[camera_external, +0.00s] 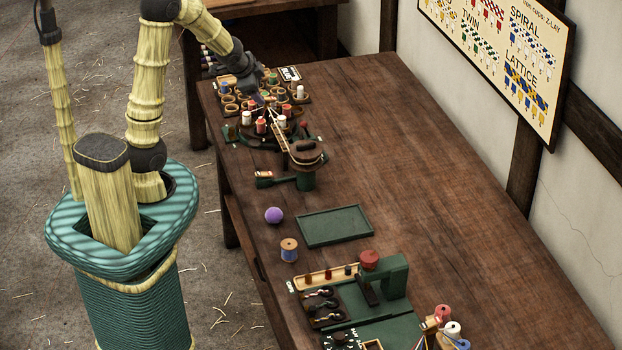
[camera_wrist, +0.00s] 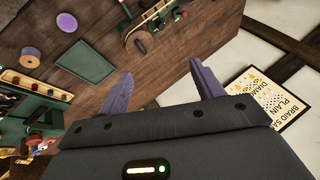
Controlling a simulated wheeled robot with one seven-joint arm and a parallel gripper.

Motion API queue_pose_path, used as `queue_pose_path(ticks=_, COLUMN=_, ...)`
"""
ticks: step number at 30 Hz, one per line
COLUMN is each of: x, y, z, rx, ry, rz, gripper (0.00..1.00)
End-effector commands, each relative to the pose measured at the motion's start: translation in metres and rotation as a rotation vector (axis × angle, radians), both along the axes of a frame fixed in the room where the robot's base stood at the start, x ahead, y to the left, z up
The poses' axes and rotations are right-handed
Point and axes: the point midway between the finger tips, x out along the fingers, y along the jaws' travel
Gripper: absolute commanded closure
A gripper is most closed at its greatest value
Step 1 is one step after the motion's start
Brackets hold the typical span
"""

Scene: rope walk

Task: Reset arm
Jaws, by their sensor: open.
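My arm reaches over the far left end of the long wooden table (camera_external: 400,150). My gripper is hard to make out in the external view, where it is dark and close to the group of bobbins. In the wrist view my gripper (camera_wrist: 160,92) shows two purple fingers spread wide apart with nothing between them. Behind the fingers are bare wood and the white wall.
A green tray (camera_external: 335,226), a purple ball (camera_external: 273,215) and a spool (camera_external: 289,249) sit mid-table. A green press (camera_external: 392,274) stands at the near end. Several bobbins (camera_external: 261,125) stand near my gripper. The table's right side is clear; a pattern board (camera_external: 500,60) hangs on the wall.

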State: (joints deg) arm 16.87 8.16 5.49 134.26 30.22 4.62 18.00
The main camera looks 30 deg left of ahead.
Motion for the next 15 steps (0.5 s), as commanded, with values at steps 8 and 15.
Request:
queue_pose_path(ticks=8, x=-0.104, y=0.072, z=-0.030, rx=-0.279, ry=0.281, rz=0.764, gripper=0.33)
queue_pose_path(ticks=15, x=-0.133, y=0.076, z=-0.036, rx=-0.358, ry=0.359, rz=0.967, gripper=0.33)
